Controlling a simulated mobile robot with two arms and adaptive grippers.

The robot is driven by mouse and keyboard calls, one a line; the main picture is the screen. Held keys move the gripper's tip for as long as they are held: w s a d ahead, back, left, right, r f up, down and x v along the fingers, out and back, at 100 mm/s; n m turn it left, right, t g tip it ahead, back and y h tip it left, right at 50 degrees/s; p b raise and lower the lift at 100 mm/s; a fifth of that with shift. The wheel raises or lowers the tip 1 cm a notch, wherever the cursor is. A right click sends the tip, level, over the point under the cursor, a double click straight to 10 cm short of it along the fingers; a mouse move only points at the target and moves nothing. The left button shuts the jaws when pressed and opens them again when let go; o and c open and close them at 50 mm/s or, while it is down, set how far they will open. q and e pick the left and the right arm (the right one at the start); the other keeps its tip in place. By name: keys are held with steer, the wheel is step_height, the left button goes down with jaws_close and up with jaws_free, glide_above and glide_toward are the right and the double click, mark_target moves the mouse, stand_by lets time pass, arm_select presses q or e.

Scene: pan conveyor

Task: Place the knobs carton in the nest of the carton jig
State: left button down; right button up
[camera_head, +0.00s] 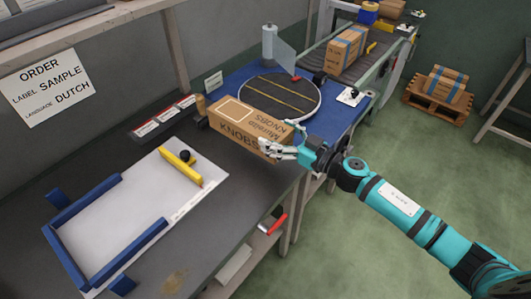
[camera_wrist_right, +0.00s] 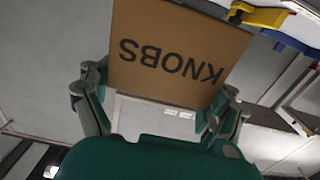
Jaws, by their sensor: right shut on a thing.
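The knobs carton (camera_head: 243,127) is a brown box with "KNOBS" printed on its side. It is at the back end of the dark bench, beside the blue table; I cannot tell if it touches the surface. My right gripper (camera_head: 281,149) is shut on its near right end. In the right wrist view the fingers (camera_wrist_right: 155,97) sit on both sides of the carton (camera_wrist_right: 175,60). The carton jig (camera_head: 140,190) is a white plate with blue rails (camera_head: 90,202) around its nest, which is empty, and a yellow clamp bar (camera_head: 181,168). My left gripper is out of view.
A round turntable (camera_head: 280,97) stands on the blue table behind the carton. Labelled dark strips (camera_head: 162,118) lie left of the carton. A conveyor (camera_head: 375,65) carries another carton (camera_head: 347,48). A pallet with a carton (camera_head: 440,85) is on the floor at right.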

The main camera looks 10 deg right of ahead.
step_height(320, 180, down, 7)
steer(key=shift+r+b, duration=0.1)
steer(key=shift+b, duration=0.25)
steer(key=shift+f, duration=0.2)
steer(key=o, duration=1.1)
steer(key=shift+f+b, duration=0.2)
steer(key=shift+b, duration=0.3)
steer(key=b+v, duration=0.2)
steer(key=v, duration=1.5)
steer(key=shift+d+r, duration=0.2)
steer(key=shift+r, duration=0.05)
